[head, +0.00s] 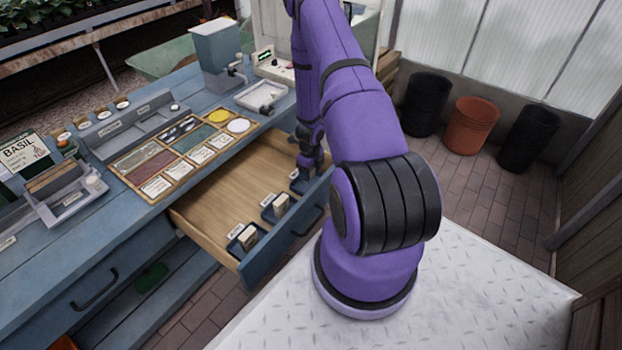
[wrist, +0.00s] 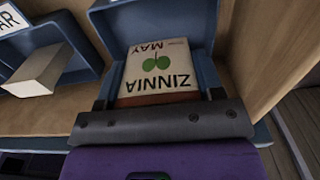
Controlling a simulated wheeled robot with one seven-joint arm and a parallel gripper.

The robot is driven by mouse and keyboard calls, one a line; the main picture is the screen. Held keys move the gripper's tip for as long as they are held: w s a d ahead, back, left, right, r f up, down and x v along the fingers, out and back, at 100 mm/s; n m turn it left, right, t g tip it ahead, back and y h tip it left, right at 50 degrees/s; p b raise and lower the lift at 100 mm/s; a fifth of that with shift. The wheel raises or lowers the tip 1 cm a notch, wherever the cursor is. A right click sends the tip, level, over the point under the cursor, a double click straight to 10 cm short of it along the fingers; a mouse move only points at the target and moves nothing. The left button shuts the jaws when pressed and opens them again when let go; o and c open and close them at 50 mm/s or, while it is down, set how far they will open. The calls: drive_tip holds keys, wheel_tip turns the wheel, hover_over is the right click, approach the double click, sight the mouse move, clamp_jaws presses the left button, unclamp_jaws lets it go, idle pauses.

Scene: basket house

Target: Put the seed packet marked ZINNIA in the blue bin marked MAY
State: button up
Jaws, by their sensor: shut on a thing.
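The ZINNIA seed packet (wrist: 158,72) is cream with a green leaf picture and also reads MAY, upside down in the wrist view. My gripper (wrist: 160,98) is shut on it. The packet is at the mouth of a blue bin (wrist: 101,24) in the drawer; I cannot tell whether it touches the bottom. The bin's own label is hidden. In the head view my gripper (head: 307,162) points down at the far blue bin (head: 297,184), and the packet is hidden there.
The open drawer (head: 215,200) also holds a middle blue bin (head: 268,212) and a near blue bin (head: 235,246), each with packets. A neighbouring bin (wrist: 80,40) has a label ending AR. The bench carries a tray (head: 150,163) and a BASIL card (head: 22,152).

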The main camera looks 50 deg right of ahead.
drive_tip(key=shift+f, duration=1.95)
drive_tip(key=shift+f, duration=0.1)
drive_tip(key=o, duration=0.9)
